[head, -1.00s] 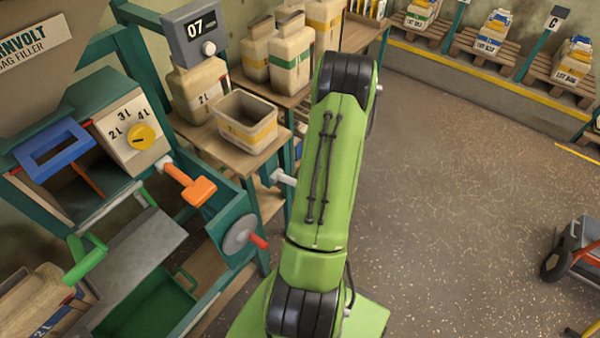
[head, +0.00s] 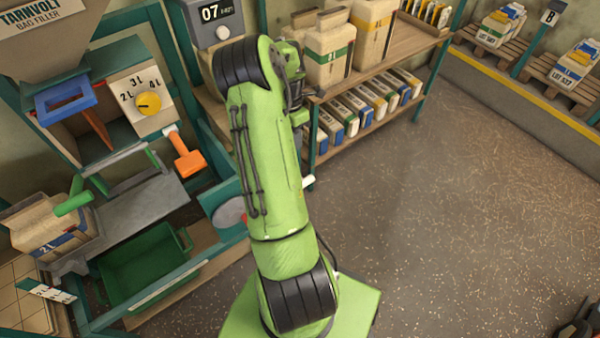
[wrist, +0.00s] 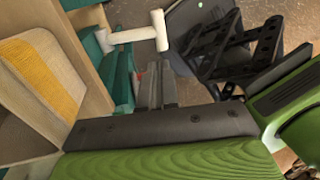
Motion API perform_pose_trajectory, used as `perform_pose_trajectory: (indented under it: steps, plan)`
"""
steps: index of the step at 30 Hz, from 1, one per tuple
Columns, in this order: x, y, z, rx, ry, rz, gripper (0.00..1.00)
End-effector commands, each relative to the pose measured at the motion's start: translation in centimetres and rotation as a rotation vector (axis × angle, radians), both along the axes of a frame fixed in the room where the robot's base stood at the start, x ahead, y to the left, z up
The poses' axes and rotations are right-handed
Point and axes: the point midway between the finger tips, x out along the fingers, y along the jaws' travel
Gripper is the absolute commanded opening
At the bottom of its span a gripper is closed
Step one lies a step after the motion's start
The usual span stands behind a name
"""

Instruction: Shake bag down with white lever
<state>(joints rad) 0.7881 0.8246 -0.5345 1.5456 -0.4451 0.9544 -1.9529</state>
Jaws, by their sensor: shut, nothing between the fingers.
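The white lever (head: 308,181) shows only as a short white tip just right of my arm in the head view. In the wrist view the white lever (wrist: 135,35) is a T-shaped handle on a teal frame. My gripper (wrist: 155,82) is shut and empty, with its grey fingers close below the lever in the picture; I cannot tell if they touch. In the head view my arm mostly hides the gripper. A beige bag (head: 52,228) marked 2L stands at the filler's left, beside a green handle (head: 74,203).
The filler has an orange lever (head: 187,160), a yellow dial (head: 149,103) and a blue frame (head: 66,101). A green bin (head: 145,265) sits below. A shelf (head: 375,115) with bags stands behind my arm.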

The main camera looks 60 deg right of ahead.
Motion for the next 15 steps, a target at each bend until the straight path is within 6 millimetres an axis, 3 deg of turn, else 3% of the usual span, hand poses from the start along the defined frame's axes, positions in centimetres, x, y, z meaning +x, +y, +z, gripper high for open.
perform_pose_trajectory:
  steps: [8, 15]
  plan:
    - [-0.1, 0.0, -0.4, 0.0, 0.0, -0.004, 0.0]
    - [-0.9, 0.5, -4.8, 0.003, 0.003, -0.007, 0.0]
